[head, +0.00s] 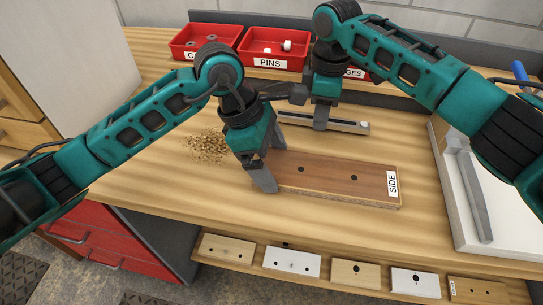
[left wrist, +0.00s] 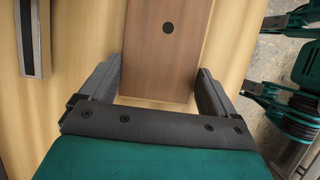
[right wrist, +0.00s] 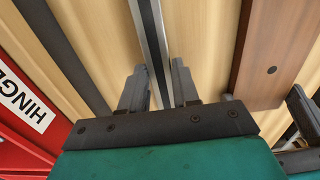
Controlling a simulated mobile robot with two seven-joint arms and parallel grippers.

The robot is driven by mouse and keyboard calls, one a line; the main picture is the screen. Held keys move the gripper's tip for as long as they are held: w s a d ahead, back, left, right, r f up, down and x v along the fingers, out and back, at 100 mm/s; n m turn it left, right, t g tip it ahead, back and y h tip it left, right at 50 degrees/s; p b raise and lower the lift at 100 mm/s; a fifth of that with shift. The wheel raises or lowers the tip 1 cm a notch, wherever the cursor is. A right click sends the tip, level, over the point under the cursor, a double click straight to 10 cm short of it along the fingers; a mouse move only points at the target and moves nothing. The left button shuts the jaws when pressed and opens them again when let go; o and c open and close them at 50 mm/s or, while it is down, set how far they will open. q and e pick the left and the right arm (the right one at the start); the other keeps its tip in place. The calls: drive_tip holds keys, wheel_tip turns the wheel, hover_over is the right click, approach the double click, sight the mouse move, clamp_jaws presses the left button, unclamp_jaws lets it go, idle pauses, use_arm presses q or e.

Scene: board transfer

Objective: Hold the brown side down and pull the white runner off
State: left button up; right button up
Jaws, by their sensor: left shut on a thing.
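The brown side (head: 340,180) lies flat on the table, its "SIDE" label at the right end; it also shows in the left wrist view (left wrist: 165,60). My left gripper (head: 268,165) is shut across its left end, one finger on each long edge (left wrist: 158,88). The white runner (head: 348,124), a narrow pale strip with a dark groove, lies behind the side, apart from it, with bare table between. My right gripper (head: 321,118) is down at the runner, its fingers on both sides of the strip (right wrist: 160,80). Whether they press on it is unclear.
Wood shavings (head: 206,147) lie left of the side. Red bins (head: 264,62) stand at the back. A white tray (head: 490,238) with a grey tool is at the right. Several small boards (head: 292,262) lie on a lower front ledge.

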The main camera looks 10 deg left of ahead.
drive_tip(key=o, duration=0.5)
wheel_tip(320, 180, up, 12)
idle(0.5)
use_arm(q)
drive_tip(key=o, duration=1)
drive_tip(key=shift+c, duration=0.2)
drive_tip(key=shift+r, duration=0.1)
drive_tip(key=v, duration=1.2)
